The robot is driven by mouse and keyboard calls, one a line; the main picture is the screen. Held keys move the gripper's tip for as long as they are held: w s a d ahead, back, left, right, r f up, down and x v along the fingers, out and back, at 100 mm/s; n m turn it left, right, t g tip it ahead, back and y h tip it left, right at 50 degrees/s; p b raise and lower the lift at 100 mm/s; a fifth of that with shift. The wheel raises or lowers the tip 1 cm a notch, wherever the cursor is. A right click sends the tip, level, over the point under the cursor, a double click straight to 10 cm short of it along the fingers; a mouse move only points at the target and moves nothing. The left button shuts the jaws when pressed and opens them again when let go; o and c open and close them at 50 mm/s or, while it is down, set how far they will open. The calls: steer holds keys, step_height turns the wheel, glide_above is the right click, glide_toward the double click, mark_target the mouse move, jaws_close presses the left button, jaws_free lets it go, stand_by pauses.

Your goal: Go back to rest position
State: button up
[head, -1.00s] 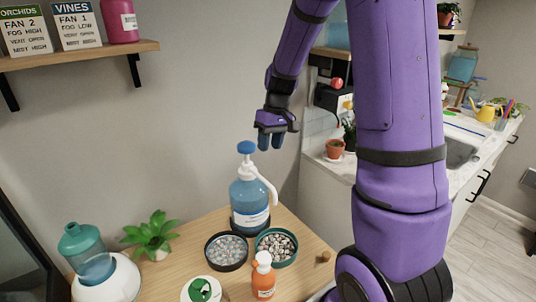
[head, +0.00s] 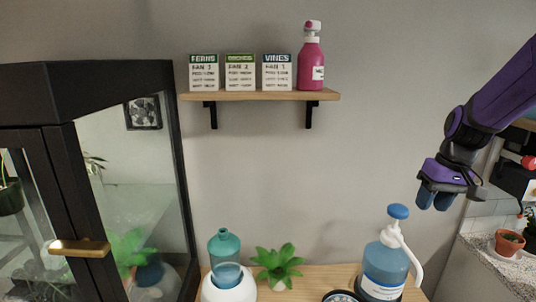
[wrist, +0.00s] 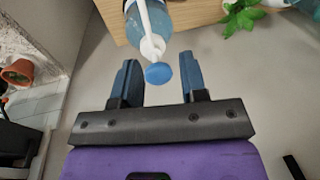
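My gripper (head: 436,197) is raised at the right of the head view, with its blue fingers pointing down. In the wrist view my gripper (wrist: 160,85) is open, with a wide gap between its fingers and nothing held. A blue pump bottle (head: 386,268) with a white label, white spout and blue cap stands on the wooden table, below and to the left of my gripper and apart from it. The bottle (wrist: 150,30) also shows in the wrist view, its blue cap seen between the fingers but beyond them.
A wooden shelf (head: 262,96) holds three label cards and a pink bottle (head: 311,62). A black-framed glass cabinet (head: 130,190) stands at the left. A teal-topped humidifier (head: 226,270) and a green plant (head: 278,264) are on the table. A potted plant (head: 508,243) sits on the right counter.

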steer(key=s+a+r+t, duration=0.1)
steer(key=s+a+r, duration=0.1)
steer(key=s, duration=0.5)
steer(key=s+a+r+t+h, duration=0.1)
steer(key=s+a+r+t, duration=0.1)
steer(key=s+r, duration=0.3)
steer(key=s+a+r+t, duration=0.1)
steer(key=s+a+r, duration=0.3)
steer(key=s, duration=0.5)
steer(key=shift+h, duration=0.4)
